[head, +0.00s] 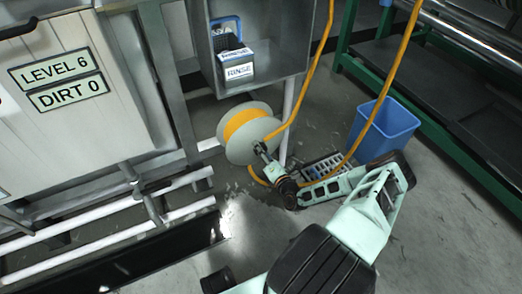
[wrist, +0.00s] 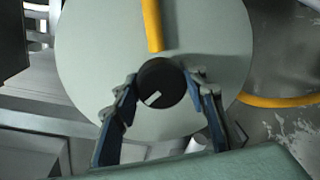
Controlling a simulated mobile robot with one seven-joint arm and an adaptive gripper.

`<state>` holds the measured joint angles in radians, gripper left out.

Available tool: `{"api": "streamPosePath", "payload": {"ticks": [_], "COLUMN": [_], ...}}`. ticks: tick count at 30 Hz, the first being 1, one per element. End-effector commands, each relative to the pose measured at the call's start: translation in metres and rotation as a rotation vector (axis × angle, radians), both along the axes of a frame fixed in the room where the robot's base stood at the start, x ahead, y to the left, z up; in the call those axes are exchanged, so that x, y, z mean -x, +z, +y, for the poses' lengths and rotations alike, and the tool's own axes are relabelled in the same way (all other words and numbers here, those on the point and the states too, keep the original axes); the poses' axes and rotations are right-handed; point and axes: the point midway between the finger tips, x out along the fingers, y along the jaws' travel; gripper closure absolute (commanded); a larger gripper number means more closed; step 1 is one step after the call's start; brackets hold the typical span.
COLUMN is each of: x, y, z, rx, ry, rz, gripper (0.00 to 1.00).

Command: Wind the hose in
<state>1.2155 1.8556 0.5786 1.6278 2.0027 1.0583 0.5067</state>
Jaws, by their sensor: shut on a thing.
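The hose reel (head: 236,150) has a pale round side plate and orange hose (head: 243,121) wound around its drum. In the wrist view the reel's plate (wrist: 85,60) fills the middle, with a strip of orange hose (wrist: 152,25) in front of it at the top. My gripper (head: 261,150) is at the plate. In the wrist view my gripper (wrist: 163,92) has its two fingers on either side of a round black knob (wrist: 160,80) with a white mark, shut on it. In the head view the knob is mostly hidden by the fingers.
Hose runs up from the reel and also loops down past a blue bin (head: 384,128) to the floor. A grey shelf box (head: 285,62) holding a RINSE container (head: 236,64) is above the reel. A green-framed rack (head: 440,140) stands right. Floor at lower right is clear.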

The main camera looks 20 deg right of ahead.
Motion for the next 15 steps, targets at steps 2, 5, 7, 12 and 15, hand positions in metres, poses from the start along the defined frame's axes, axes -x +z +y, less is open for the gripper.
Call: {"api": "streamPosePath", "payload": {"ticks": [2,5,7,12,15], "x": [0.0001,0.0,-0.0001,0.0,0.0001], "y": [-0.0016,-0.0018,-0.002,-0.0021,-0.0023], "z": [-0.0026,-0.0027,-0.0026,-0.0025,-0.0026], "rx": [-0.068,-0.154,-0.209,-0.324,-0.375], "ry": [-0.005,-0.003,-0.004,-0.003,-0.003], "rz": [0.003,0.006,0.008,0.012,0.015], "gripper": [0.85,0.85,0.85,0.85,0.85]}}
